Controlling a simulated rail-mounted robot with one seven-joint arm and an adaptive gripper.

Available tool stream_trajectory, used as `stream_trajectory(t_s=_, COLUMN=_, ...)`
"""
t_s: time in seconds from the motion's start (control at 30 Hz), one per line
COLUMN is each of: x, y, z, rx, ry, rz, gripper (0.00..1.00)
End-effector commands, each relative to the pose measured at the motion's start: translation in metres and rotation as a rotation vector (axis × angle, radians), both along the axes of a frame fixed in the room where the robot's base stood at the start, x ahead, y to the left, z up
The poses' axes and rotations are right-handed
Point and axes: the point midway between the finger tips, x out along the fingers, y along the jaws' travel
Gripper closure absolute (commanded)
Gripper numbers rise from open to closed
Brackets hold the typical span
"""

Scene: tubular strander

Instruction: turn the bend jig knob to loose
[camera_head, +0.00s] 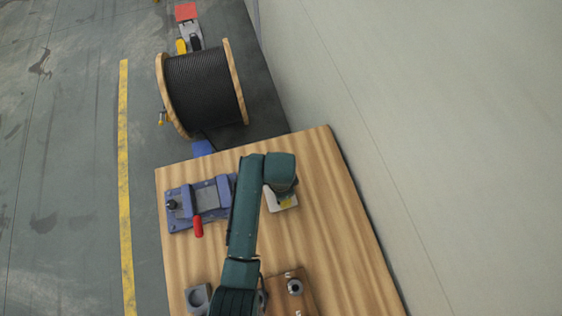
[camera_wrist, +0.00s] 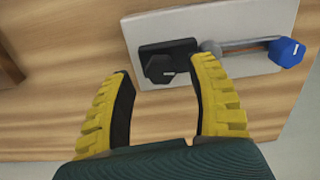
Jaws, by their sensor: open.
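A light grey plate (camera_wrist: 130,28) lies on the wooden bench, beyond my fingers in the wrist view. It carries a black block with a dark faceted knob (camera_wrist: 160,69) that has a small white mark. A grey bar runs right from there to a blue faceted knob (camera_wrist: 286,52), also marked white. Which one is the jig knob is not labelled. My gripper (camera_wrist: 161,74) is open, its yellow fingers to either side of the dark knob in the picture; I see no contact, and the height gap is unclear. In the head view my arm partly hides the plate (camera_head: 271,203).
A blue fixture with a red handle (camera_head: 198,226) stands on the bench (camera_head: 320,230), left of my arm. A grey block with a hole (camera_head: 198,298) and a wooden board with fittings (camera_head: 293,287) are near the front. A cable reel (camera_head: 205,90) stands beyond; a wall is right.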

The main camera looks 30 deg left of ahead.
Motion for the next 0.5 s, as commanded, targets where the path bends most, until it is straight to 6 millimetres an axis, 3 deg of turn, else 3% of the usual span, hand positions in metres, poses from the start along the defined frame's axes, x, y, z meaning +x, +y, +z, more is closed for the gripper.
stream_trajectory(t_s=0.13, x=0.0005, y=0.0002, z=-0.0137, rx=0.001, ry=-0.002, rz=0.0, gripper=0.42)
stream_trajectory(t_s=0.4, x=0.0004, y=0.0, z=-0.0153, rx=0.001, ry=-0.002, rz=0.0, gripper=0.41)
stream_trajectory(t_s=0.5, x=0.0003, y=0.0001, z=-0.0152, rx=0.001, ry=-0.002, rz=0.0, gripper=0.6)
